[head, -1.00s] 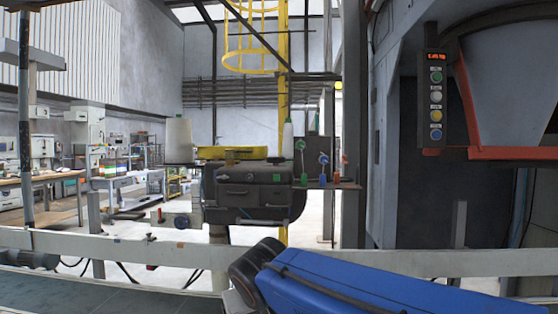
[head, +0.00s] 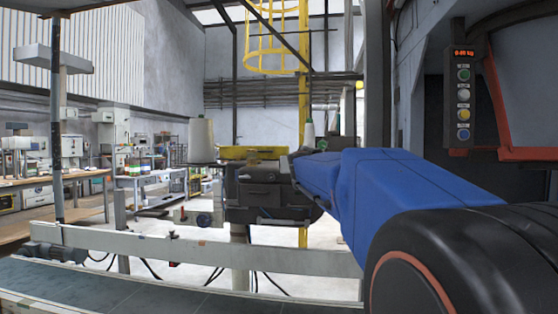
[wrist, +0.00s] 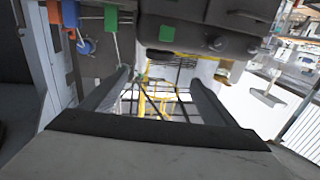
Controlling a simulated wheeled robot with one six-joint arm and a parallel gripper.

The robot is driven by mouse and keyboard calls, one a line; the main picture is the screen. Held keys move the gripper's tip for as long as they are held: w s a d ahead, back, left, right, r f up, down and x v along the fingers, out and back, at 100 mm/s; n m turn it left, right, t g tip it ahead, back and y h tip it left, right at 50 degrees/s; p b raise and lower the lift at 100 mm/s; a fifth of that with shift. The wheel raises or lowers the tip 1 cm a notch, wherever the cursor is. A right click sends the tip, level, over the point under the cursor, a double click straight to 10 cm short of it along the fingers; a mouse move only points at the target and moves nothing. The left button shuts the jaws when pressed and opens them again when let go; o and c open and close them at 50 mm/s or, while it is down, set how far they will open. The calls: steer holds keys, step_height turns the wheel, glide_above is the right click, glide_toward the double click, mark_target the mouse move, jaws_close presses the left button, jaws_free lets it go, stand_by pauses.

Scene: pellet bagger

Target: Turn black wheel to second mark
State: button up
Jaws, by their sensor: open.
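The black wheel is not clearly visible in either view, and I cannot make out any marks. A dark grey machine head (head: 268,192) stands on a post at the centre of the head view, its right side partly covered by my blue arm. Its underside or edge also shows at the top of the wrist view (wrist: 205,22), with a green patch on it. My gripper (wrist: 160,78) is open and empty in the wrist view, its two dark fingers apart, with the machine beyond them. In the head view, the gripper cannot be made out at the end of my arm.
A pale rail (head: 190,250) and a conveyor belt (head: 150,288) run across the front. A control panel (head: 463,98) with several buttons hangs at right. A white thread cone (head: 201,140) stands left of the machine. Orange, blue and green pieces (wrist: 70,14) lie at the wrist view's upper left.

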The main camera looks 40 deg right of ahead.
steer(key=x, duration=1.7)
steer(key=shift+d, duration=0.1)
steer(key=c, duration=1)
